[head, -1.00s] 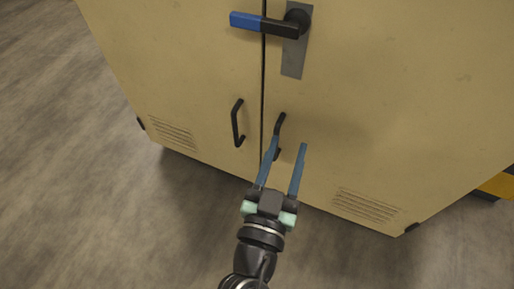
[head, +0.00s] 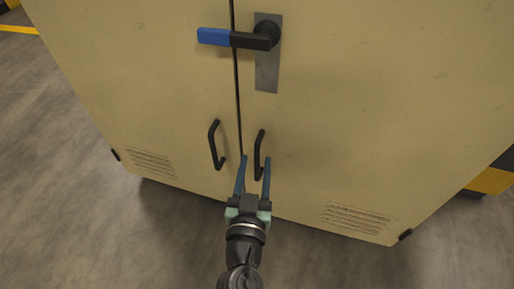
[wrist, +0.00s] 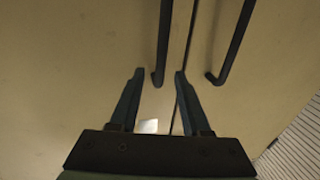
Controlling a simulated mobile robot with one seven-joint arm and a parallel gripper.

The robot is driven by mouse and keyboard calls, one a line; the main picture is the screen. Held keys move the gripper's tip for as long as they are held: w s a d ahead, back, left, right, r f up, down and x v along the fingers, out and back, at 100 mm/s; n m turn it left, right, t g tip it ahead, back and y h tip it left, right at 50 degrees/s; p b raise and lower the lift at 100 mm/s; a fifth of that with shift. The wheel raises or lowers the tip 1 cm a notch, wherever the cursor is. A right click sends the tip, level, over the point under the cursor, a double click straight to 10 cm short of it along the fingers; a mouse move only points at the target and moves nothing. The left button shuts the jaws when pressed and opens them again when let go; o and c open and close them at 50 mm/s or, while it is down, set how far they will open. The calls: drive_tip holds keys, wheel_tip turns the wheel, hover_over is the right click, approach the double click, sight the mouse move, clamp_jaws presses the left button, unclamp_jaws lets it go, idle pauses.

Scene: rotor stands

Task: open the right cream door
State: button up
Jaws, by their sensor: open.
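The right cream door (head: 360,110) appears shut against the left cream door (head: 130,80), with a narrow dark seam between them. Its black bar handle (head: 258,160) stands just right of the seam. My gripper (head: 256,158) is open, with blue fingers on either side of this handle in the head view; the handle looks nearer the right finger. In the wrist view a black bar (wrist: 163,45) runs between the fingertips, and the other bar (wrist: 235,40) is across the seam. I cannot tell whether a finger touches the handle. The blue-and-black lever (head: 238,38) above lies level across the seam.
The left door's handle (head: 216,145) is close to my left finger. Low vents (head: 358,218) mark both doors. Grey floor (head: 70,215) lies open in front of the cabinet. A yellow-and-black striped edge (head: 492,180) shows at right.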

sight(257, 155)
drive_tip(key=shift+w+d, duration=0.15)
drive_tip(key=shift+w, duration=0.9)
drive_tip(key=shift+w+d, duration=0.1)
drive_tip(key=shift+w, duration=0.9)
clamp_jaws()
